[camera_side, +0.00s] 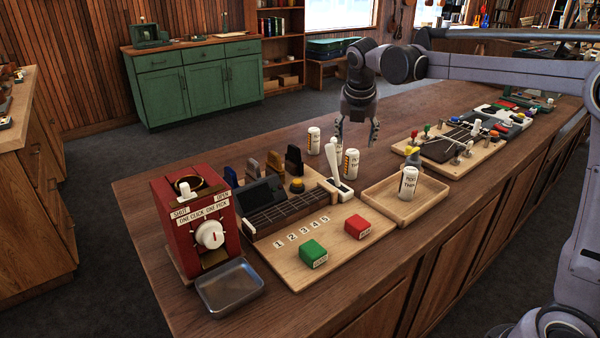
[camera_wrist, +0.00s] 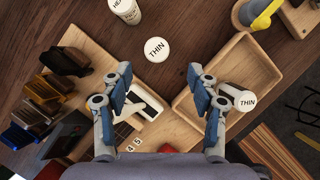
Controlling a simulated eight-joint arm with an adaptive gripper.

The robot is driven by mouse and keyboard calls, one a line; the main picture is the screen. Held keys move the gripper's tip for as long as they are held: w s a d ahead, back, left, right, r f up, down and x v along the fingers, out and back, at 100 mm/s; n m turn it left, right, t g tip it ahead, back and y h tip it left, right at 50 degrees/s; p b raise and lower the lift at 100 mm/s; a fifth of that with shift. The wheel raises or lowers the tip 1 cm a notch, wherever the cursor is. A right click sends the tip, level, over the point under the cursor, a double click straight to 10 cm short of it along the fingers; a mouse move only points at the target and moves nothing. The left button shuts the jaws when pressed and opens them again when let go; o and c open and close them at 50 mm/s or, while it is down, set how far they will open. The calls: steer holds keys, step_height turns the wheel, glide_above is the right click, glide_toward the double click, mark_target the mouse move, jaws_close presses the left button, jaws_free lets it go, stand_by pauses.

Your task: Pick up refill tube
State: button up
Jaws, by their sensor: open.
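Three white refill tubes with printed labels stand upright on the bench. One tube (camera_side: 350,165) is below my gripper (camera_side: 357,132); its round cap reads THIN in the wrist view (camera_wrist: 156,49). A second (camera_side: 314,140) stands farther back, and its cap shows at the top of the wrist view (camera_wrist: 125,8). The third (camera_side: 408,183) stands in the shallow wooden tray (camera_side: 440,188); its cap also reads THIN in the wrist view (camera_wrist: 246,101). My gripper is open and empty, pointing down above the tubes. In the wrist view its fingers (camera_wrist: 160,82) straddle the area just below the middle tube's cap.
A white lever (camera_side: 336,160) stands close to the middle tube. A wooden board (camera_side: 290,262) with red and green blocks lies in front. A red dispenser (camera_side: 200,225) and metal tray (camera_side: 229,287) are at left. A yellow-topped object (camera_side: 412,152) stands behind the wooden tray.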

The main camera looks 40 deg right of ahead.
mark_target(353, 152)
steer(key=shift+w+x, duration=0.15)
steer(key=shift+x, duration=1.8)
steer(key=shift+w+x, duration=0.1)
steer(key=shift+x, duration=1.9)
steer(key=shift+c, duration=0.4)
steer(key=c, duration=1.2)
